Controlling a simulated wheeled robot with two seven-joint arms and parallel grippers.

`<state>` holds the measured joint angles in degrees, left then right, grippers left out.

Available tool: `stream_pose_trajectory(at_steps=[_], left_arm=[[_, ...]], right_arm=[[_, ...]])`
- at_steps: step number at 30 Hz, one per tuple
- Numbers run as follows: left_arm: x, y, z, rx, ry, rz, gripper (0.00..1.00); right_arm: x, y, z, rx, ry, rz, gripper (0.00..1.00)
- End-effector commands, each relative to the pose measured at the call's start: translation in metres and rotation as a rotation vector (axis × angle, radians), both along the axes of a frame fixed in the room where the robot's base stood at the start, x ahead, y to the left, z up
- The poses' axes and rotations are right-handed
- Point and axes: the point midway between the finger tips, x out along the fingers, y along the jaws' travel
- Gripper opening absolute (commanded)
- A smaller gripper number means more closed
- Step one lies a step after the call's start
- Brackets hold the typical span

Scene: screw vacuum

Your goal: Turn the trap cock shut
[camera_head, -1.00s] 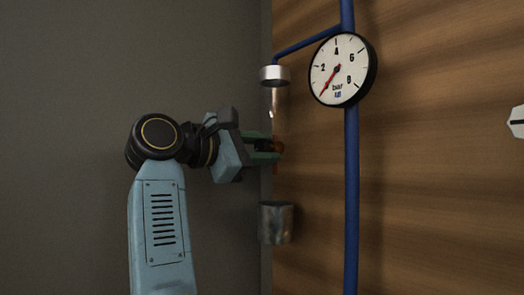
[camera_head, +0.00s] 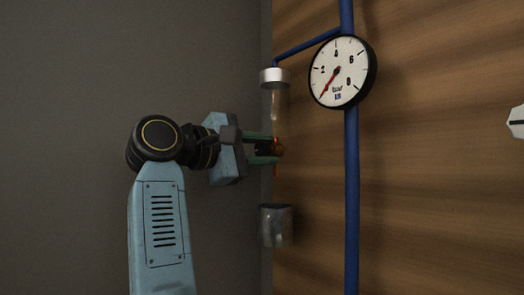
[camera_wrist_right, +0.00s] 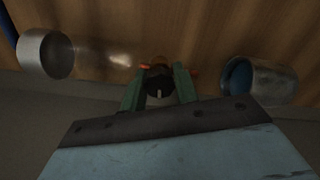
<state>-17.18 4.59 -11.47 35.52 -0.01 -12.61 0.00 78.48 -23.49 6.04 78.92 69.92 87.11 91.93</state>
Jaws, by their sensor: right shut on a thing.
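The trap cock (camera_head: 279,148) is a small brown-orange part below a glass tube (camera_head: 275,103) with a metal cap, in front of the wood wall. My right gripper (camera_head: 266,148) reaches it from the left in the head view, its green fingers on the cock. In the right wrist view the cock (camera_wrist_right: 158,78) sits between the two green fingers (camera_wrist_right: 159,90), which are shut on it. A dark round end with a pale mark faces the camera, and orange bits show on both sides. My left gripper is not in view.
A metal cup (camera_head: 276,225) is below the cock; it also shows at right in the wrist view (camera_wrist_right: 258,80). A round pressure gauge (camera_head: 342,73) and a blue pipe (camera_head: 351,200) are to the right. Grey space at left is clear.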

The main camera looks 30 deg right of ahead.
Motion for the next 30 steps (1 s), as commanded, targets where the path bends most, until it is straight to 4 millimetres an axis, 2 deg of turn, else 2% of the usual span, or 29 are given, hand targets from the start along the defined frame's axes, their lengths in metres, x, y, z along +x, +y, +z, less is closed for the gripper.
stream_pose_trajectory(at_steps=[1,2,6,24,30], left_arm=[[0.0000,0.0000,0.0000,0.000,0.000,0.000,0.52],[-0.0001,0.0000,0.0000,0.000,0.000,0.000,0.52],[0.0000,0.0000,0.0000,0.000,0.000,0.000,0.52],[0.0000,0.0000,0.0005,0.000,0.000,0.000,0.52],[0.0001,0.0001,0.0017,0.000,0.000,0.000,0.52]], right_arm=[[-0.0003,0.0002,0.0000,0.000,0.000,-0.001,0.07],[-0.0003,0.0002,0.0000,0.000,0.000,-0.001,0.32],[-0.0002,0.0002,0.0004,-0.001,0.001,-0.001,0.51],[-0.0008,0.0005,0.0042,-0.009,-0.003,0.002,0.52],[-0.0010,0.0006,0.0047,-0.014,0.067,0.002,0.52]])
